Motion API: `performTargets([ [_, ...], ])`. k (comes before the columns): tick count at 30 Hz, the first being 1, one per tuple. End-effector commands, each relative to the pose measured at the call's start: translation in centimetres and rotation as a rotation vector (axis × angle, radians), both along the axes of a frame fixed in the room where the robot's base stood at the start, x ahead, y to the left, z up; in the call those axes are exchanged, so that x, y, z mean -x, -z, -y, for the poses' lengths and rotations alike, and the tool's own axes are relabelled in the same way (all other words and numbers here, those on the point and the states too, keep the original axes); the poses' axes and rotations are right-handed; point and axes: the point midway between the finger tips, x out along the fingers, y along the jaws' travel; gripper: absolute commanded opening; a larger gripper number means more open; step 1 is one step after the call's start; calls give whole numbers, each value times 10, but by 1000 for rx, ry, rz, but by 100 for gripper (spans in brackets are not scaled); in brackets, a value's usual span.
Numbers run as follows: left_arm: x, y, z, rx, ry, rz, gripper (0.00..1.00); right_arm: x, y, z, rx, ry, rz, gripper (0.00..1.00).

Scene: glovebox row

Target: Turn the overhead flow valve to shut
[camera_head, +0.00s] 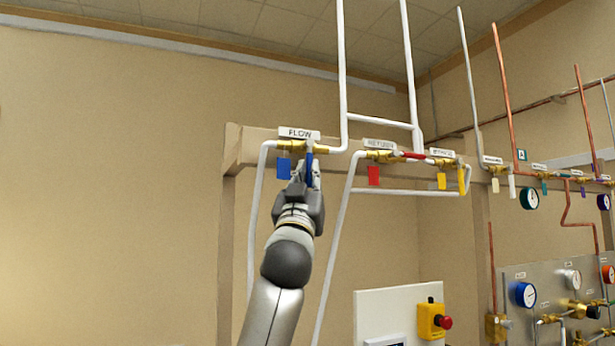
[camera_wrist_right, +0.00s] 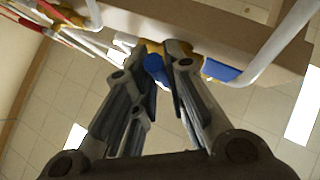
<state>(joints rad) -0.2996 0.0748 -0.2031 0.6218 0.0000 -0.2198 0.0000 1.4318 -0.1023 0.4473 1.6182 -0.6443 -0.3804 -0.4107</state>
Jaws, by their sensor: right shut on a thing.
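The flow valve (camera_head: 292,146) is a brass body on the overhead beam, under a white FLOW label (camera_head: 299,133). Its blue lever handle (camera_head: 309,161) hangs down, across the line of the horizontal pipe. A blue tag (camera_head: 283,168) hangs to its left. My right gripper (camera_head: 309,177) reaches up from below and is shut on the blue handle. In the right wrist view the handle (camera_wrist_right: 157,68) shows between the fingers, partly hidden by them, with the blue tag (camera_wrist_right: 221,70) beside them. My left gripper is in no view.
To the right on the same beam (camera_head: 262,140) are a valve with a red handle (camera_head: 414,156) along its pipe and one with a yellow handle (camera_head: 462,180) hanging down. White pipes (camera_head: 335,230) run close beside my right arm. A panel with a red button (camera_head: 445,322) stands lower right.

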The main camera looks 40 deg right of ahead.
Motion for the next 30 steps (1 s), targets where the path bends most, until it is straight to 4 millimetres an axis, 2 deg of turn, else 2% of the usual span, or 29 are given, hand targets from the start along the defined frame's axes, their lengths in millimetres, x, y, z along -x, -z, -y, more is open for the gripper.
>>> performTargets([
  [6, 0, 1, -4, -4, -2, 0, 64, -3, 4, 1, -6, -3, -8, 0],
  [7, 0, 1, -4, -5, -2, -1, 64, -3, 4, 1, -6, -3, -8, 17],
  [11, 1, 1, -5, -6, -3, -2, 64, -2, 3, 1, -4, -3, -5, 34],
  [23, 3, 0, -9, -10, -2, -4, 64, 1, 3, -2, -2, -1, -1, 35],
  [30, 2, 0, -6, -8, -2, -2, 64, 13, 27, -22, -2, -3, -3, 35],
])
